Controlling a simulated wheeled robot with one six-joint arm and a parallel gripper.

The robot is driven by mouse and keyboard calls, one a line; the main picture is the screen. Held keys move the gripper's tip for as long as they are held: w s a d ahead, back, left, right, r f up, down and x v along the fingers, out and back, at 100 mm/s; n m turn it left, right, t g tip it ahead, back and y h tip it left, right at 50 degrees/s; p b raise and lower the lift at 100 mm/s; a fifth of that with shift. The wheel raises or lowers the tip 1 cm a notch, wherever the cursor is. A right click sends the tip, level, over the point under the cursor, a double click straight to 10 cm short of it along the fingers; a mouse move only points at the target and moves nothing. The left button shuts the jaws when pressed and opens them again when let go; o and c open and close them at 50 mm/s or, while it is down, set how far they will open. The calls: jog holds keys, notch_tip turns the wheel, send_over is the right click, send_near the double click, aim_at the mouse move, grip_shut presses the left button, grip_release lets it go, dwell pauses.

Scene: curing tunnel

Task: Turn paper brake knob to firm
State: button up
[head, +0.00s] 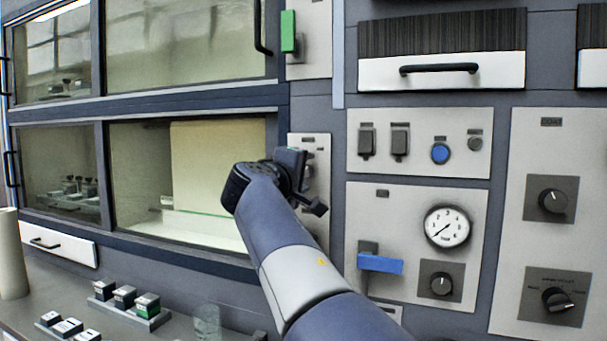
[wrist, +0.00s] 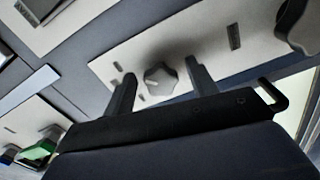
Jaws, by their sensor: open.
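A light grey, lobed knob (wrist: 160,77) with a pale pointer mark sits on a narrow white panel (wrist: 200,42) in the wrist view. My gripper (wrist: 160,72) is open, with one finger on each side of the knob and gaps showing. Its fingers appear near the knob, but I cannot tell whether the tips reach around it. In the head view my gripper (head: 308,183) is in front of the narrow panel (head: 318,144) right of the glass doors, hiding most of the knob. The panel markings are too small to read.
A panel to the right holds a dial gauge (head: 447,227), a blue lever (head: 380,264) and a black knob (head: 440,285). Two more black knobs (head: 552,201) (head: 557,300) are at far right. A green handle (head: 288,31) is above. Small blocks stand on the lower-left counter.

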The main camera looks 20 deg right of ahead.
jog(key=shift+a, duration=0.1)
jog(key=b+v, duration=0.1)
jog(key=v, duration=0.9)
jog(key=shift+s+a+b, duration=0.2)
jog(key=shift+s+b, duration=0.1)
jog(key=shift+b, duration=0.05)
jog(key=shift+w+d, duration=0.1)
jog(key=p+x, duration=0.2)
jog(key=x, duration=0.8)
jog(key=shift+w+d, duration=0.2)
